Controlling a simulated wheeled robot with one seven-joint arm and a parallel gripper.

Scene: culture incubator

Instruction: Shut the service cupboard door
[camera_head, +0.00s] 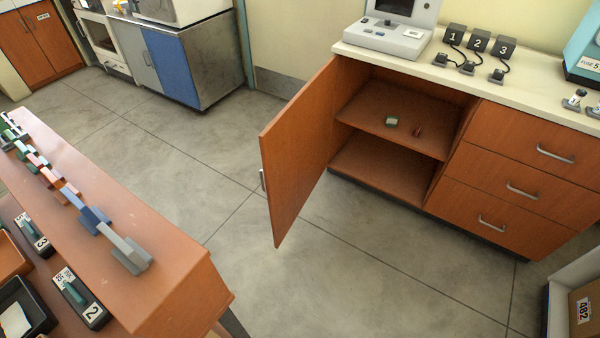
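The service cupboard door (298,152) is an orange-brown wooden panel. It stands wide open, hinged at the left side of the cupboard and swung out over the floor towards me. Its metal handle (263,180) shows at the panel's free edge, on the face turned to the left. The open cupboard (385,175) has one shelf, with a small green and white item (391,122) and a small red item (418,131) on it. My gripper is not in this view.
Right of the opening are several drawers (520,190), shut. The counter (440,72) above carries a grey device and numbered blocks. A wooden bench (150,260) with coloured blocks stands at the lower left. A box (580,300) stands at the lower right. The floor (330,270) before the cupboard is clear.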

